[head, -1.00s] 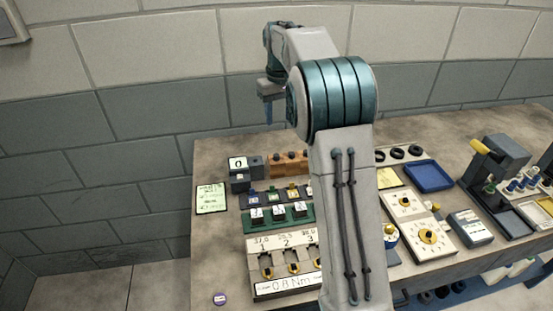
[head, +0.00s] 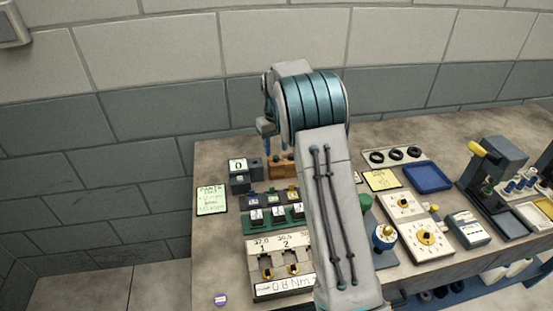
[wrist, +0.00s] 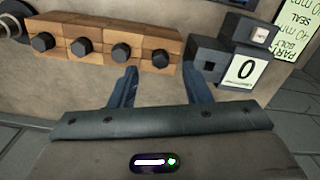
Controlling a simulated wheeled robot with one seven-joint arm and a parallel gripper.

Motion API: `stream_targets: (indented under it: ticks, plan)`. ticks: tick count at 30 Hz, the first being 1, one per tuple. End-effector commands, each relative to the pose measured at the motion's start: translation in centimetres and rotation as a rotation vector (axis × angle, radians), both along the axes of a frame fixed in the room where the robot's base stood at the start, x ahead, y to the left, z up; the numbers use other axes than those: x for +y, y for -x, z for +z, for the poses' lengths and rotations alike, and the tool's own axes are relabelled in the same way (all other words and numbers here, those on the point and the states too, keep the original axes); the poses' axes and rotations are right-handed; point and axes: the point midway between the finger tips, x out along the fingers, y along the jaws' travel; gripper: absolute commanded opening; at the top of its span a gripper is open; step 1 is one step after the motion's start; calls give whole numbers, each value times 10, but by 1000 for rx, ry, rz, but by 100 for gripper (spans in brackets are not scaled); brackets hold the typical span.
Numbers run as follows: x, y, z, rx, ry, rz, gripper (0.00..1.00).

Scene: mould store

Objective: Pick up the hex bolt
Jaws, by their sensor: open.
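Several dark hex bolts stand in a row on an orange-brown wooden block, which shows in the head view (head: 280,168). In the wrist view the bolts, such as the rightmost hex bolt (wrist: 160,57), sit on the block (wrist: 100,36) beyond my fingers. My gripper (wrist: 160,70) is open and empty, its two blue-grey fingers apart. The rightmost bolt appears roughly between the fingertips in the picture, but I cannot tell the height gap. In the head view my gripper (head: 268,138) hangs over the block, and my arm hides part of the bench.
A dark unit with a "0" display (head: 238,165) stands close beside the block; it also shows in the wrist view (wrist: 244,70). A green fixture (head: 252,227) and a torque unit (head: 270,247) lie in front. A blue tray (head: 428,177) is at right.

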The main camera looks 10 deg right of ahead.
Motion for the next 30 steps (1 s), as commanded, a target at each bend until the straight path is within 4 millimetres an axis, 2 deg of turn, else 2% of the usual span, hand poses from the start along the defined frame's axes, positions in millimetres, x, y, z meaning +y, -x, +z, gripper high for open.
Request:
stream_targets:
  ticks: [6,14,19,30]
  plan:
    - [1,0,-27,3,1,1,44]
    - [1,-1,-31,0,0,1,44]
    - [1,-1,-31,0,0,1,0]
    - [1,-1,-29,0,0,1,0]
